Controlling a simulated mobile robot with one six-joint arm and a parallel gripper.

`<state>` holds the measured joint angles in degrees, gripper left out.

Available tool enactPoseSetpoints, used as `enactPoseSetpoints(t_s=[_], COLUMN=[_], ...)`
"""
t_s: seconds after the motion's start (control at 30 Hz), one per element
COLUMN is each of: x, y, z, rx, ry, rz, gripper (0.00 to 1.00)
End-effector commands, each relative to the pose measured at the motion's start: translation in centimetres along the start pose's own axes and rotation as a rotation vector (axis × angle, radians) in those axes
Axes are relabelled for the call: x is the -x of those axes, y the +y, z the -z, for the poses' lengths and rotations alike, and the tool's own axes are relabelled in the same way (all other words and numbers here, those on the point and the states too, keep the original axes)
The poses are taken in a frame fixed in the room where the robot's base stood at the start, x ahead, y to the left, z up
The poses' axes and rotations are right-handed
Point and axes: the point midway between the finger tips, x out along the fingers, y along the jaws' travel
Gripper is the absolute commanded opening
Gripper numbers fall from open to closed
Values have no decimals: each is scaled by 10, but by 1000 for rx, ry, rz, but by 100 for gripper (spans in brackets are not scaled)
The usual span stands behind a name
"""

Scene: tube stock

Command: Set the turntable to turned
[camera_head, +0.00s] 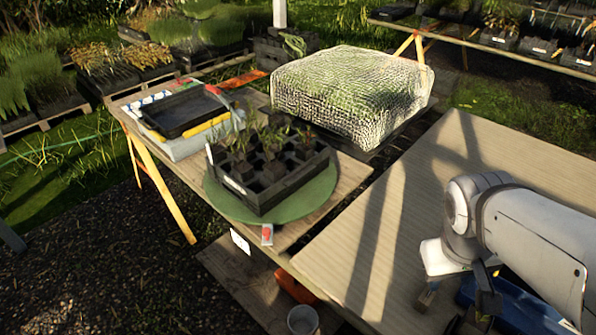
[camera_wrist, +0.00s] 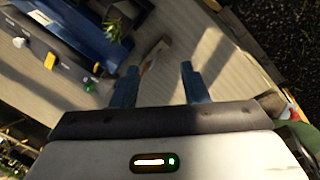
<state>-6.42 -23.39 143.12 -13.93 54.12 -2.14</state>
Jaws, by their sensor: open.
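The turntable (camera_head: 302,205) is a flat green disc on the wooden bench left of centre in the head view. A black cell tray (camera_head: 262,198) with small seedlings stands on it, set at an angle, and hides much of the disc. A small pale tag with a red mark (camera_head: 267,235) is at the disc's front edge. My gripper (camera_head: 485,292) is over the right-hand table, well to the right of the turntable. In the wrist view its two blue fingers (camera_wrist: 158,82) are apart with nothing gripped.
A blue tray (camera_wrist: 95,42) lies beside my gripper, with a small plant (camera_wrist: 115,28) and a flat tool (camera_wrist: 154,58) near it. A mesh-covered block (camera_head: 350,92) and a stacked black tray (camera_head: 185,112) stand behind the turntable. The light table (camera_head: 400,210) is largely clear.

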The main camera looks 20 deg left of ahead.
Motion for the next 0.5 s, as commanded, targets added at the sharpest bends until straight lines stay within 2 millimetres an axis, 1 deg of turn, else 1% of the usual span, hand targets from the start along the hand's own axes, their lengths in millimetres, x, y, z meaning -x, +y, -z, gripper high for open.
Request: enactPoseSetpoints(t_s=[0.03, 0.07, 0.1, 0.17, 0.2, 0.27, 0.3, 0.37, 0.43, 0.47, 0.5], x=[-30, -40, -52, -68, -77, -88, -95, -103, -111, -114, -117], y=[-5, -5, -5, -5, -6, -10, -16, -28, -50, -63, -82], z=[1, 3, 7, 17, 27, 43, 56, 77, 104, 115, 130], rx=[142, 228, 349, 529, 647, 821, 934, 1104, 1295, 1374, 1479], ry=[-46, -70, -101, -141, -162, -186, -198, -208, -206, -200, -187], rz=[-67, -115, -184, -293, -367, -484, -565, -691, -847, -917, -1013], gripper=[41, 41, 41, 41, 41, 41, 41, 41, 41, 41, 41])
